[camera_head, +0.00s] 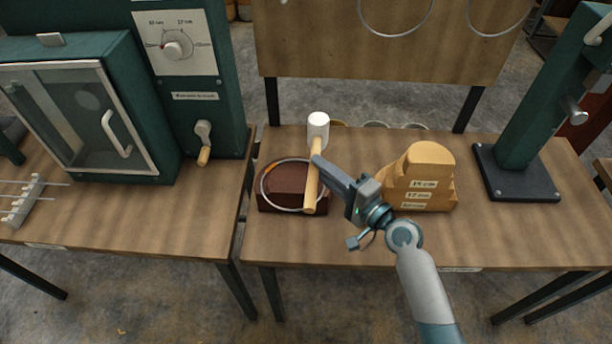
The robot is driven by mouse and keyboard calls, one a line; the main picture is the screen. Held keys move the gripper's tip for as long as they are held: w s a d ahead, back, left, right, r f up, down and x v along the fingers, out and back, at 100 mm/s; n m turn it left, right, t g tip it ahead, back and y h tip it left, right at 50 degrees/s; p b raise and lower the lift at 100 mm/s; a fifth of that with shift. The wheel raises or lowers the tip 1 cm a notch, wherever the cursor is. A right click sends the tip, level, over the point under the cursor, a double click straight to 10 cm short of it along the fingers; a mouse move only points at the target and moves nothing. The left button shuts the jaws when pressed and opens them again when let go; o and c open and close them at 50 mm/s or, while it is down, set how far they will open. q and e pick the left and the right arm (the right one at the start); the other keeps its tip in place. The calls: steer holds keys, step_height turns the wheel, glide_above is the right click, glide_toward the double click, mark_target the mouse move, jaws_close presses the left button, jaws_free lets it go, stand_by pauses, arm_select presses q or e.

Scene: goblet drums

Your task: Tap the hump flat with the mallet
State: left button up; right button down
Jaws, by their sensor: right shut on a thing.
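The mallet has a white head (318,126) and a pale wooden handle (311,188). My right gripper (320,163) is shut on the handle just below the head. The head points to the back of the table and the handle end points to the front. A thin metal ring (264,181) lies around or on a dark brown block (289,176) left of the handle. The handle crosses over the right side of the ring and hides part of it. I cannot make out a hump in the ring. My left gripper is not in view.
A stepped wooden block (421,168) with size labels stands right of my gripper. A green column (522,120) on a dark base stands farther right. Rings hang on a board (330,45) behind. The table front is clear.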

steer(key=shift+r+p, duration=0.6)
steer(key=shift+r, duration=0.2)
steer(key=shift+f, duration=0.1)
step_height(320, 180, down, 9)
steer(key=b, duration=0.8)
step_height(320, 180, up, 7)
steer(key=p, duration=0.6)
